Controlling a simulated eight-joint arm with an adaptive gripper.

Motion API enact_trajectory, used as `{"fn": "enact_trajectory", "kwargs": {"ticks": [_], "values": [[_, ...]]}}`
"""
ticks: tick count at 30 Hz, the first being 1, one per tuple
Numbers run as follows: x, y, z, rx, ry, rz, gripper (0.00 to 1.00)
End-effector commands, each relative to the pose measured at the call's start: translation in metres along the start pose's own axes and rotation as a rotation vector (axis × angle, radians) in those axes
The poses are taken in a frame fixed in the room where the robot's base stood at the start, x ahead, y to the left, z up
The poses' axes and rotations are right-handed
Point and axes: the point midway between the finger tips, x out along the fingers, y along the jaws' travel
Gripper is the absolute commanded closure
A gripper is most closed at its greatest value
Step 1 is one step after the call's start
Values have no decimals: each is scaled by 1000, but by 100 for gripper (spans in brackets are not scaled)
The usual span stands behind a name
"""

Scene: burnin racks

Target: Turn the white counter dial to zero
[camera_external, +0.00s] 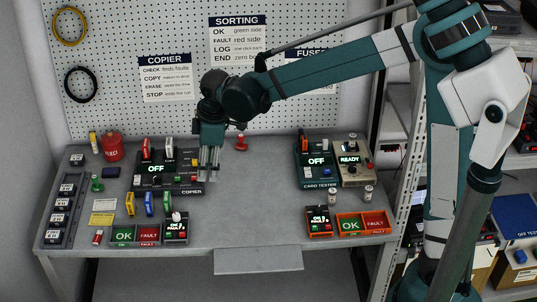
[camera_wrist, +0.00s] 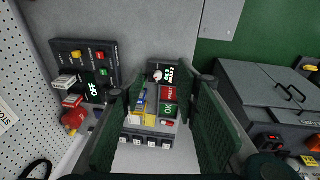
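My gripper (camera_external: 209,172) points down over the bench, behind and to the right of the dial, near the copier's right end. In the wrist view my gripper (camera_wrist: 160,120) has its two green fingers wide apart, with nothing held between them. The dial's exact setting is too small to read.
The copier (camera_external: 168,173) with upright cards stands behind the dial. A green and red OK/FAULT tray (camera_external: 136,243) lies just left of the counter. The card tester (camera_external: 318,170) and a second counter (camera_external: 319,222) stand to the right. The bench middle is mostly clear.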

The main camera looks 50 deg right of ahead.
Motion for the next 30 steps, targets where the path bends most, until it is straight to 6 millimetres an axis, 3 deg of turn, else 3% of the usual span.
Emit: {"fn": "enact_trajectory", "kwargs": {"ticks": [18,30], "values": [[92,17,-72,-227,-82,-88,69],[144,16,-99,-339,-118,-136,69]]}}
